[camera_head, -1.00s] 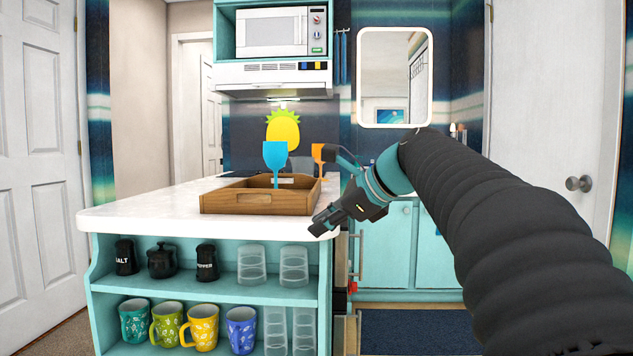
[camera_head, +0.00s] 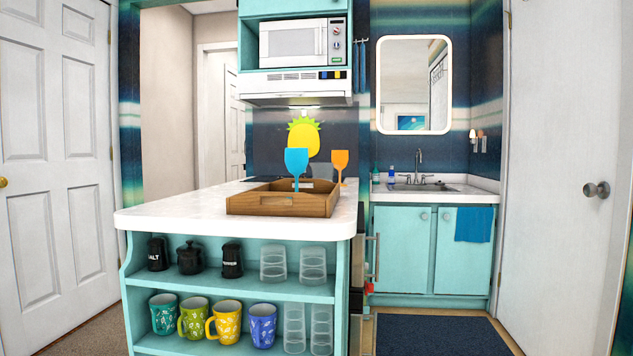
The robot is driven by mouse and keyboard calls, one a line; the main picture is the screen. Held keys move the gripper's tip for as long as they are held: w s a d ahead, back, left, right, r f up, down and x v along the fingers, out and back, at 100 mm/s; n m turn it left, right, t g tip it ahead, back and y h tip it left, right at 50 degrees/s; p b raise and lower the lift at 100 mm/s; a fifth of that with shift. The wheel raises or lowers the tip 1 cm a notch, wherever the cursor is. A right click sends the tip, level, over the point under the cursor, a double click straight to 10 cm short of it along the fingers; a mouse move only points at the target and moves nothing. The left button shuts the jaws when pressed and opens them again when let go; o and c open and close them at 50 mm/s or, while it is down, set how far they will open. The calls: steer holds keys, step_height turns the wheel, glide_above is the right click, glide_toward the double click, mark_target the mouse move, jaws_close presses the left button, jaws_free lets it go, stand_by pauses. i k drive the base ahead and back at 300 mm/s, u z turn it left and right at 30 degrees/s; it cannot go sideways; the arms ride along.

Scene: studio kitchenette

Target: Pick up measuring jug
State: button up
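I cannot make out a measuring jug for certain in the head view. A greyish shape (camera_head: 321,170) shows behind the tray on the counter, partly hidden by the orange goblet, and I cannot tell what it is. Clear stacked tumblers (camera_head: 272,265) stand on the upper shelf of the island, and more clear tumblers (camera_head: 294,328) stand on the lower shelf. My gripper is not in view.
Colourful mugs (camera_head: 227,322) and black canisters (camera_head: 190,259) fill the shelves. Floor with a dark mat (camera_head: 440,335) is clear at right.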

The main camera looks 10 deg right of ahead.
mark_target(319, 170)
steer(key=u, duration=0.3)
steer(key=k, duration=0.2)
steer(key=z, duration=1.3)
steer(key=i, duration=1.3)
steer(key=u, duration=0.5)
